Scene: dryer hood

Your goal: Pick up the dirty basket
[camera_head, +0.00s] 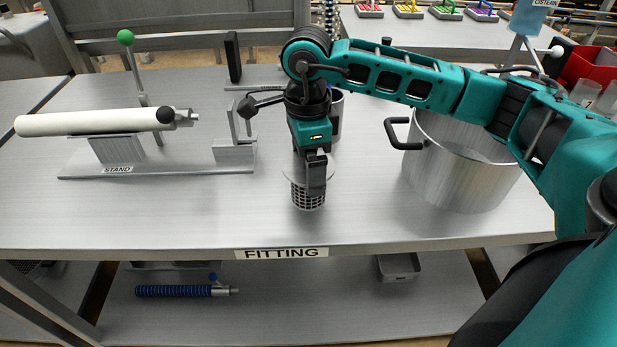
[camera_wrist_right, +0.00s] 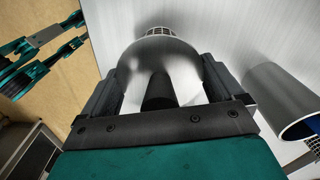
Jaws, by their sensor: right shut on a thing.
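The basket (camera_head: 307,198) is a small metal piece with a wide round flange and a dark grid-like lower part. It is near the front middle of the bench, upright; I cannot tell whether it touches the bench top. My right gripper (camera_head: 317,180) comes down on it from above and is shut on it. In the right wrist view the basket's shiny rounded body (camera_wrist_right: 165,55) sits between the two fingers (camera_wrist_right: 163,92), with its grid at the far end. My left gripper is not in view.
A grey cylinder (camera_head: 337,112) stands just behind my right gripper; its blue interior shows in the wrist view (camera_wrist_right: 303,128). A large steel pot (camera_head: 455,170) with a black handle is to the right. A stand (camera_head: 118,150) bearing a white tube is left. The bench's front left is clear.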

